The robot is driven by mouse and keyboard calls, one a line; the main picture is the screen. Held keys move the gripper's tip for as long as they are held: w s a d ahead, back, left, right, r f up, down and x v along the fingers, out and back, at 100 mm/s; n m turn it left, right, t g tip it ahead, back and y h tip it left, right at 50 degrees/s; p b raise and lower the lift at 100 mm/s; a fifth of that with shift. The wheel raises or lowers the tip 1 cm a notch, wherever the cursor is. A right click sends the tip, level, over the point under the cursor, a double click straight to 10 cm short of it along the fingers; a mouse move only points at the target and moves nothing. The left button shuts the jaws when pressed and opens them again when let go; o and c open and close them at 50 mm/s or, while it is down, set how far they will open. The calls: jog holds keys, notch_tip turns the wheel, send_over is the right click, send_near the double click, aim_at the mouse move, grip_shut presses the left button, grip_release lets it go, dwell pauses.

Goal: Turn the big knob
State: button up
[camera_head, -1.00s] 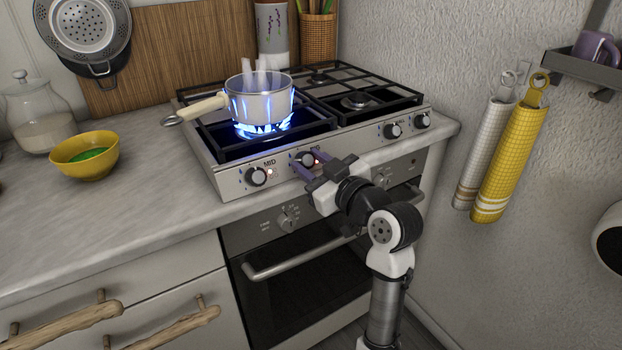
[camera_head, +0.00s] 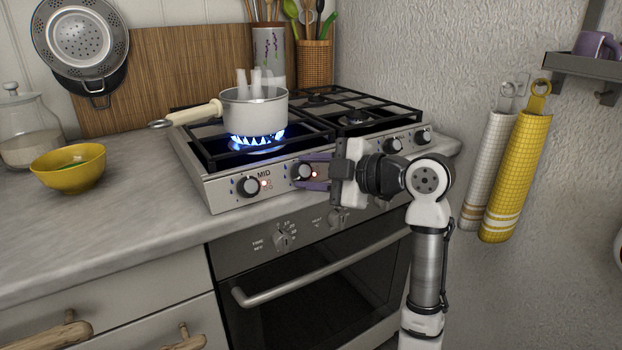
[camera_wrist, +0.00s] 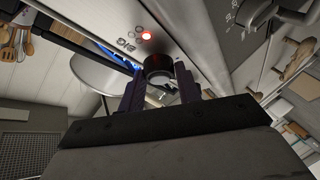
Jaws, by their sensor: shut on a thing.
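The big knob (camera_head: 301,172) is a dark round knob on the stove's front panel, beside a lit red light. In the wrist view the knob (camera_wrist: 158,66) sits between my two purple fingers, next to the printed word BIG. My gripper (camera_head: 305,171) is shut on it from the front, one finger above and one below in the head view. The fingers hide part of the knob, and its pointer cannot be read. A blue flame (camera_head: 258,143) burns under a white pot (camera_head: 254,110).
The MID knob (camera_head: 247,187) is close on the left; more knobs (camera_head: 423,137) are to the right. The oven handle (camera_head: 330,265) juts out below. The pot's pale handle (camera_head: 194,114) points left. A yellow bowl (camera_head: 68,175) stands on the counter. Towels (camera_head: 516,175) hang at right.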

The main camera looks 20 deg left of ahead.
jog(key=shift+n+g, duration=0.3)
jog(key=shift+n, duration=0.5)
jog(key=shift+h, duration=0.3)
jog(key=o, duration=1)
jog(key=shift+c, duration=0.2)
